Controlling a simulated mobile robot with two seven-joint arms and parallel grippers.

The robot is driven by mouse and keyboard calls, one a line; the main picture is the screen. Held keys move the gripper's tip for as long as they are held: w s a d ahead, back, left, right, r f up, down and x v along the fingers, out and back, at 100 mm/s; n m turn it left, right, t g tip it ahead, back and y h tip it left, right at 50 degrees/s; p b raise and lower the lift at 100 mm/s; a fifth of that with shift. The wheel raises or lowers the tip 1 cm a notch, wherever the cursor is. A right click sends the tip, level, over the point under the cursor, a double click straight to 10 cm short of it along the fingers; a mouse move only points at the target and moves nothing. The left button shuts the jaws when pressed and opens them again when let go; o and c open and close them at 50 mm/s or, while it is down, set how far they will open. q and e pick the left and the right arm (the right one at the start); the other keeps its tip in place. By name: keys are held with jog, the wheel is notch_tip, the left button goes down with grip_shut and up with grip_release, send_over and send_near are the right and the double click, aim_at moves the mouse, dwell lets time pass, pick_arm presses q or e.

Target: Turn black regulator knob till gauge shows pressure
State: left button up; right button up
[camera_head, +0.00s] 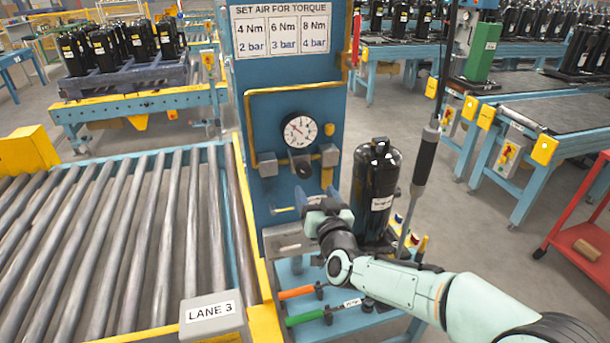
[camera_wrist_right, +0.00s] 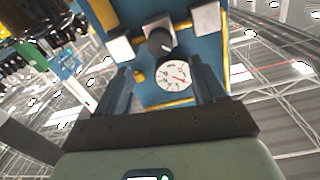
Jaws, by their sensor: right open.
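The black regulator knob (camera_head: 302,168) sits on the blue panel (camera_head: 262,202) just below the round white gauge (camera_head: 300,130). The gauge has a short reddish needle, but its reading is too small to tell. My right gripper (camera_head: 315,197) is open and empty, a little below and in front of the knob, apart from it. In the right wrist view, which looks upside down, the knob (camera_wrist_right: 159,41) and gauge (camera_wrist_right: 172,76) show between and beyond the two spread fingers. My left gripper is not in view.
A torque and pressure sign (camera_head: 282,28) is on the panel above the gauge. Yellow pipe frames the gauge. A black compressor (camera_head: 376,190) stands right of the panel, close to my right arm, with a hanging tool (camera_head: 426,155) beside it. A roller conveyor (camera_head: 120,230) fills the left.

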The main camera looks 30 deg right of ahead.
aim_at(305, 173)
jog(key=x, duration=0.9)
jog(key=shift+p, duration=0.35)
jog(key=c, duration=1.1)
